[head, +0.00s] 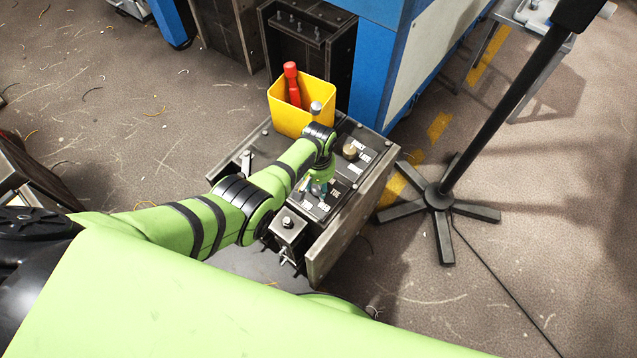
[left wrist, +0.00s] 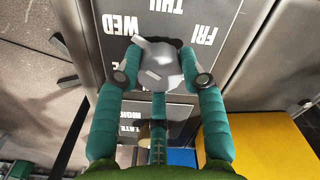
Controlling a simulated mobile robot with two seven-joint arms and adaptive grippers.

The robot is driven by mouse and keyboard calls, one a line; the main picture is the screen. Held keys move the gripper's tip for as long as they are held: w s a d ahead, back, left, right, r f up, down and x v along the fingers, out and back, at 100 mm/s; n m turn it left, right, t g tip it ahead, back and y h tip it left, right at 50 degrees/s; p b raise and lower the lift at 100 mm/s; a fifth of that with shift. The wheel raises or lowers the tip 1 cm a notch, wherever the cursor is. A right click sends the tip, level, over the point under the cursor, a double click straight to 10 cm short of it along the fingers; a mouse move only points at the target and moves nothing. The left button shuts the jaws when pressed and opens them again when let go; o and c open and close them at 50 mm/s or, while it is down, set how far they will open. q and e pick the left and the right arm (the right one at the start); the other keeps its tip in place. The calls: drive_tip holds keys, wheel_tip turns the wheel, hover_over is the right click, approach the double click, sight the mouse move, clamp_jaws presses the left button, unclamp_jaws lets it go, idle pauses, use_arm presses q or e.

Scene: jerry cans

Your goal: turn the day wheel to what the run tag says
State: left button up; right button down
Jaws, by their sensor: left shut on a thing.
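The day wheel is a pale grey knob (left wrist: 160,66) in the left wrist view, on a dark panel with white day labels. WED (left wrist: 121,24), THU (left wrist: 165,4) and FRI (left wrist: 204,34) show upside down around it. A pale corner of the knob points up and left, roughly toward WED; I cannot tell its exact setting. My left gripper (left wrist: 161,79) is shut on the knob, one teal finger on each side. In the head view the gripper (head: 319,188) reaches down to the box top, and my arm partly hides it. I cannot make out a run tag. My right gripper is not in view.
A brass-coloured knob (head: 350,151) stands farther back on the box top (head: 268,146). A yellow bin (head: 300,113) with a red-handled thing (head: 292,84) stands at its back edge. A black stand (head: 438,197) is right of the box. Open floor lies left.

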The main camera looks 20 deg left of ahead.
use_arm(q)
drive_tip(key=o, duration=1)
drive_tip(key=shift+w+a+r, duration=0.1)
drive_tip(key=shift+w+r, duration=0.15)
drive_tip(key=shift+w, duration=0.2)
drive_tip(key=shift+o, duration=0.7)
drive_tip(key=shift+s+f, duration=0.15)
drive_tip(key=shift+f, duration=0.05)
drive_tip(key=shift+s, duration=0.1)
wheel_tip(320, 180, up, 12)
